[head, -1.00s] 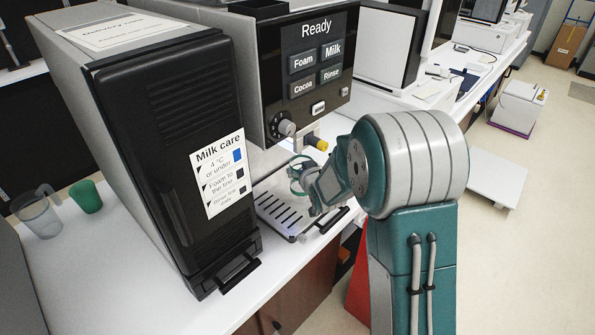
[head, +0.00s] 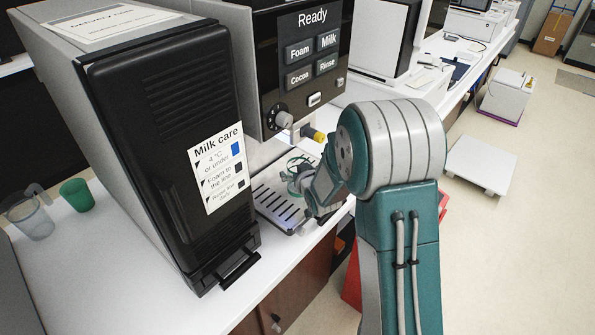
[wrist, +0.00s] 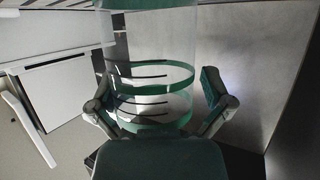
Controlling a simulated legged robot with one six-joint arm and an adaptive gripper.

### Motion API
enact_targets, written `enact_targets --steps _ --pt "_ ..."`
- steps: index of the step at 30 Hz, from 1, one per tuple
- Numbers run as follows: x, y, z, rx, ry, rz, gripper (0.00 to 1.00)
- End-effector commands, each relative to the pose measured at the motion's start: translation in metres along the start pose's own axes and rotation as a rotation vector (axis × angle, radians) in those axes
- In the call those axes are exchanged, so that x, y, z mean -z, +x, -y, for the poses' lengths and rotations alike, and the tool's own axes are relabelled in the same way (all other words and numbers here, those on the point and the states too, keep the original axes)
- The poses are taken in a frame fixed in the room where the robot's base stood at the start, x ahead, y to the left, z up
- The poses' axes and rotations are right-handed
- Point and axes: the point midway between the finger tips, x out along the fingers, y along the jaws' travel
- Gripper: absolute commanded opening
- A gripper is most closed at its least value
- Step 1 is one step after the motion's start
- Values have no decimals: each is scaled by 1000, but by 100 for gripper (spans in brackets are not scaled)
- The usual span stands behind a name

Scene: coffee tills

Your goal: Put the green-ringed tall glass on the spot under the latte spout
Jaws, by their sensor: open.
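The green-ringed tall glass (wrist: 150,75) is clear, with green bands, and stands upright between my gripper's fingers in the wrist view. In the head view the glass (head: 295,163) shows small at the back of the slotted drip tray (head: 277,203), partly hidden by my gripper (head: 302,182). In the wrist view my gripper (wrist: 157,95) is open, with one finger on each side of the glass. Dark tray slots show through the glass. A yellow-tipped spout (head: 318,136) sticks out below the panel reading "Ready", close above the glass. I cannot tell whether the glass is exactly under it.
A black milk unit (head: 165,130) stands left of the tray, close to my gripper. A green cup (head: 77,195) and a clear jug (head: 30,218) stand on the white counter at far left. The floor at right holds a white low platform (head: 480,165).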

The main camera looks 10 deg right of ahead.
Motion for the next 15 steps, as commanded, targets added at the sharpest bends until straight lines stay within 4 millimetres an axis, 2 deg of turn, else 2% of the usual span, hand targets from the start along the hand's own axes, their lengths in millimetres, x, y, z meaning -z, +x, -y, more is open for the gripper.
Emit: enact_targets --steps 5,15 --pt "2 -9 -1 -1 1 -1 100" --pt "3 -71 -1 -2 0 -2 100"
